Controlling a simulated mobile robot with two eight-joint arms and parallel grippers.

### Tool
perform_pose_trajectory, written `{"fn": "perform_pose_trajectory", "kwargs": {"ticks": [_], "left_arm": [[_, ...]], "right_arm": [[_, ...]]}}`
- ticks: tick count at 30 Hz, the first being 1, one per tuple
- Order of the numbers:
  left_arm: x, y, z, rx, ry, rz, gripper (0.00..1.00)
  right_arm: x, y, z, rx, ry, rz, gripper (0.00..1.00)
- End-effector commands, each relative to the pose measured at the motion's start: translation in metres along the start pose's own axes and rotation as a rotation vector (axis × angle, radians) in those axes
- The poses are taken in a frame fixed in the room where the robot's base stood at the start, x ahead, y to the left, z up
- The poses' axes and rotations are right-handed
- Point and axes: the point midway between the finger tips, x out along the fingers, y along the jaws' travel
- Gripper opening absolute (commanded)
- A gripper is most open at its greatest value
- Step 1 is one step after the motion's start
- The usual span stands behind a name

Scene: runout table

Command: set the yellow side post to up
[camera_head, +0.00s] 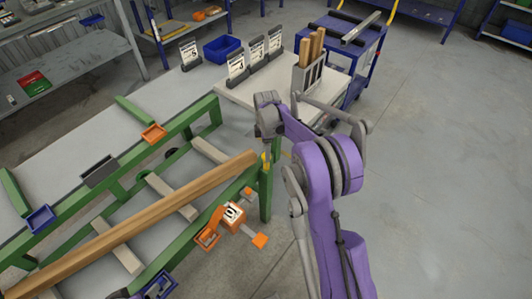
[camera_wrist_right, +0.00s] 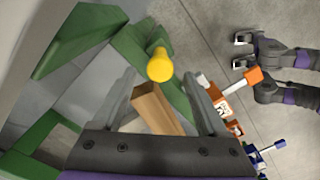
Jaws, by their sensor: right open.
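The yellow side post (camera_head: 265,161) stands at the near right corner of the green runout table (camera_head: 266,195), beside the end of a long wooden beam (camera_head: 150,218). In the right wrist view the post shows as a round yellow top (camera_wrist_right: 159,66); its lower part and height setting are hard to tell. My right gripper (camera_head: 268,118) is above the post in the head view, its fingertips hidden. In the right wrist view the gripper (camera_wrist_right: 160,77) is open and empty, with the yellow top between the finger lines. I cannot tell its distance from the post.
A white side table (camera_head: 235,93) with sign cards and a rack of wooden sticks stands behind. The floor to the right is clear.

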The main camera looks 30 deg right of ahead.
Motion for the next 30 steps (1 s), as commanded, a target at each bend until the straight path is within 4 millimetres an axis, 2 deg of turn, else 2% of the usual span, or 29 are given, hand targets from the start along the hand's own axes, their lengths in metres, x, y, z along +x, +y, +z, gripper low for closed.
{"fn": "perform_pose_trajectory", "kwargs": {"ticks": [1,6,15,17,28,30], "left_arm": [[0.0,0.0,0.0,0.0,0.0,0.0,0.86],[0.001,0.0,0.0,0.0,0.0,0.0,0.86],[0.001,0.0,0.0,0.0,0.0,0.0,0.86],[0.001,0.0,0.0,0.0,0.0,0.0,0.86],[0.001,0.0,0.0,0.0,0.0,0.0,0.86],[0.001,0.0,0.0,0.0,0.0,0.0,0.86]], "right_arm": [[0.008,0.0,0.0,0.0,0.0,0.0,0.76],[0.021,0.0,0.0,0.0,0.0,0.0,0.76],[0.023,0.0,0.0,0.0,0.0,0.0,0.76],[0.023,0.0,0.0,0.0,0.0,0.0,0.67],[0.022,0.0,0.0,0.001,0.0,0.0,0.0],[0.022,0.0,0.0,0.001,0.0,0.0,0.0]]}}
